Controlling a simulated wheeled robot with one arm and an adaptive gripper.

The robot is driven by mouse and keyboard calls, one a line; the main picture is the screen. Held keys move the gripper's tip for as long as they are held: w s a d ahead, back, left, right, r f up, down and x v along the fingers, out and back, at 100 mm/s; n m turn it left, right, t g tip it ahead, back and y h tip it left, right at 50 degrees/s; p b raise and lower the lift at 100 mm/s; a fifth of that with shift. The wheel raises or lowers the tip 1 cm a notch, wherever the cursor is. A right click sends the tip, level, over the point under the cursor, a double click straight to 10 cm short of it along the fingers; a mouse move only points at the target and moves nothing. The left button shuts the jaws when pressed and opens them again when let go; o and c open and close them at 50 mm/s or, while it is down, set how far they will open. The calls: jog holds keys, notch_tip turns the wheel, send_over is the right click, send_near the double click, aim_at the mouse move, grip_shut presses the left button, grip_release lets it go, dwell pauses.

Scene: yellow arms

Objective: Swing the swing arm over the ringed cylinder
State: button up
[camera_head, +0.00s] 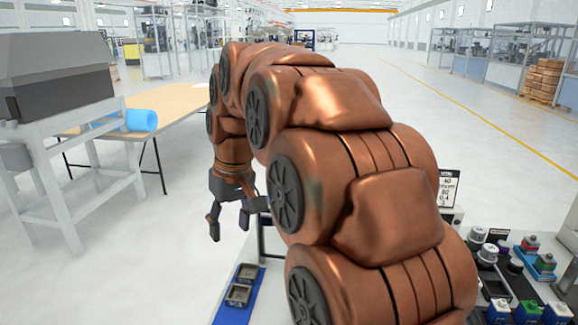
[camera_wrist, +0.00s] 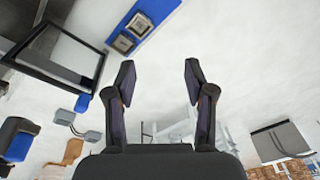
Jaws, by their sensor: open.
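My gripper (camera_head: 229,220) hangs in the left middle of the head view, fingers pointing down, open and empty. In the wrist view its two fingers (camera_wrist: 159,73) stand apart with only pale floor between them. I cannot make out a swing arm in either view. No ringed cylinder can be named for sure; small round grey-topped dark parts (camera_head: 487,254) stand at the right of the head view, too small to tell. My copper-coloured arm hides the middle of the scene.
A blue strip (camera_head: 232,315) with two square grey parts (camera_head: 239,296) lies below my gripper; it also shows in the wrist view (camera_wrist: 163,8). A wooden-topped table (camera_head: 185,100) with a blue roll (camera_head: 141,120) and a grey machine (camera_head: 60,75) stand left. Coloured boxes (camera_head: 545,264) crowd the right.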

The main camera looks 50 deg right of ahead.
jog(key=w+d+r+m+t+h, duration=0.15)
jog(key=d+r, duration=0.35)
jog(key=d, duration=0.7)
jog(key=w+d+r+t, duration=0.1)
jog(key=w+d+r, duration=0.3)
jog(key=d, duration=0.8)
jog(key=shift+p+x, duration=0.55)
jog(key=shift+x, duration=2.95)
jog(key=shift+s+d, duration=0.1)
grip_shut()
